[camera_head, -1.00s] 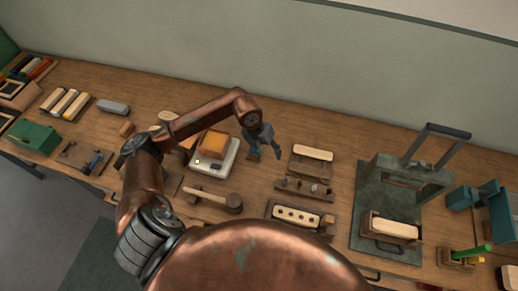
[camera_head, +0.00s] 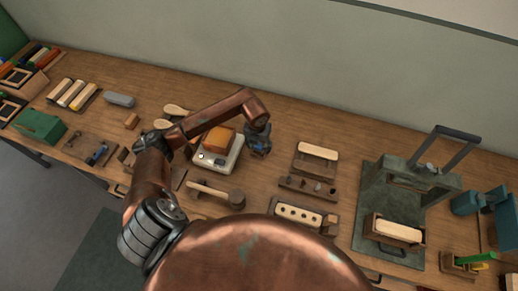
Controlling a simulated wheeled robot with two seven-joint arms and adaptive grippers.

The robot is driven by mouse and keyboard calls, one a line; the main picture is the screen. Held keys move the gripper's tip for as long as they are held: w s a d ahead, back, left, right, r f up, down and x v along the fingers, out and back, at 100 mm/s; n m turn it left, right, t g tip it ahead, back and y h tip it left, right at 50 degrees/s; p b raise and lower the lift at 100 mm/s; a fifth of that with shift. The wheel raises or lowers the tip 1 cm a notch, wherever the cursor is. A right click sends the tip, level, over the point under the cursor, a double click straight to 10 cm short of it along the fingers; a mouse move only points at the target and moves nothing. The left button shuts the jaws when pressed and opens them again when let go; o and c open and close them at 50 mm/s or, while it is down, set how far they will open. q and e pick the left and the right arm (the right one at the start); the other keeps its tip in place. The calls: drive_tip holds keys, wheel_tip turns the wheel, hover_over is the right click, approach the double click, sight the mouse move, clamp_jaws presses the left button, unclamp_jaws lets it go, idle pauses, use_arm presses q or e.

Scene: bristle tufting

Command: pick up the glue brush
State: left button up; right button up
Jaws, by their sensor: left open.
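My left gripper (camera_head: 259,150) hangs over the middle of the bench, just right of a white scale (camera_head: 228,163) with an orange-brown block (camera_head: 218,138) on it. It is seen from above, small and dark, with its jaws open. I cannot single out the glue brush for sure. Small dark pieces stand in a wooden rack (camera_head: 290,183) right of the gripper. A green-handled item (camera_head: 474,258) lies at a small wooden holder (camera_head: 452,262) at the far right. My right gripper is not in view.
A wooden mallet (camera_head: 235,198) lies below the scale, and a drilled block (camera_head: 300,213) right of it. A dark press (camera_head: 428,180) stands at the right. A green box (camera_head: 40,126) is at the left. The bench behind the gripper is clear.

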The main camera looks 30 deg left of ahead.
sight(259, 145)
use_arm(q)
drive_tip(key=shift+c, duration=0.3)
drive_tip(key=c, duration=1.1)
drive_tip(key=shift+c, duration=0.2)
drive_tip(key=shift+r, duration=0.1)
drive_tip(key=shift+w+r, duration=0.1)
drive_tip(key=shift+r, duration=0.35)
wheel_tip(259, 145, up, 2)
drive_tip(key=shift+r, duration=0.15)
drive_tip(key=s+d+r, duration=0.6)
drive_tip(key=s+r, duration=0.3)
drive_tip(key=s, duration=0.3)
drive_tip(key=shift+s+d+r, duration=0.15)
drive_tip(key=shift+s+r, duration=0.2)
drive_tip(key=shift+r, duration=0.05)
